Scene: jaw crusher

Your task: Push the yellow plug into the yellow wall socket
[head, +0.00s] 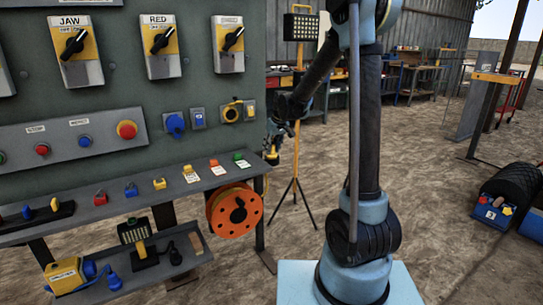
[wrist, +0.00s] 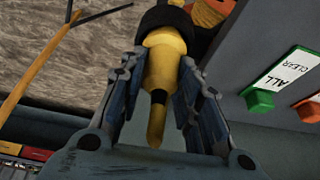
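The yellow plug (wrist: 165,66) sits between the two fingers of my gripper (wrist: 160,75) in the wrist view. The fingers press along both its sides, and its black end lies at the top of that view. In the head view my gripper (head: 272,148) is beside the right edge of the grey-green panel, with a bit of the yellow plug (head: 271,156) showing at its tip. The yellow wall socket (head: 232,112) is on the panel, left of and above my gripper, apart from the plug. The socket is not clearly seen in the wrist view.
A blue socket (head: 174,124) is left of the yellow one. A shelf (head: 215,179) with small coloured items runs below, with an orange cable reel (head: 235,211) under it. A yellow light stand (head: 297,135) stands behind my gripper. Open floor lies right of the panel.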

